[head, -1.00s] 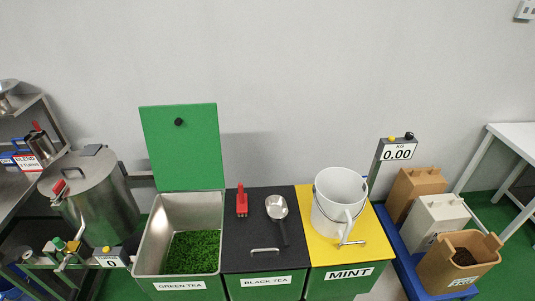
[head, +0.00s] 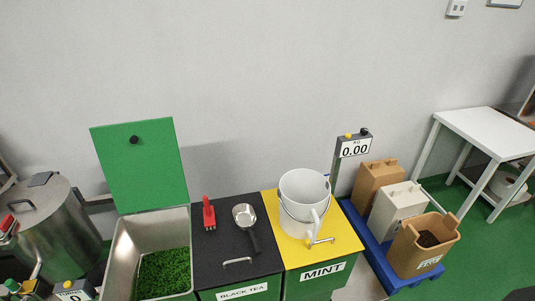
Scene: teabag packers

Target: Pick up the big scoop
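A metal scoop (head: 244,216) with a round bowl and a black handle lies on the closed black lid (head: 215,260) of the black tea bin. Its handle points toward the front right. A small red hand tool (head: 209,213) lies beside it to the left. I cannot tell by label which is called the big scoop. Neither of my grippers is in view.
The green tea bin (head: 121,255) stands open at left. A white bucket (head: 304,195) with a tap stands on the yellow mint lid (head: 352,243). Paper-like bags, one a brown bag (head: 424,247), stand on a blue pallet (head: 437,270). A white table (head: 490,127) is at right.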

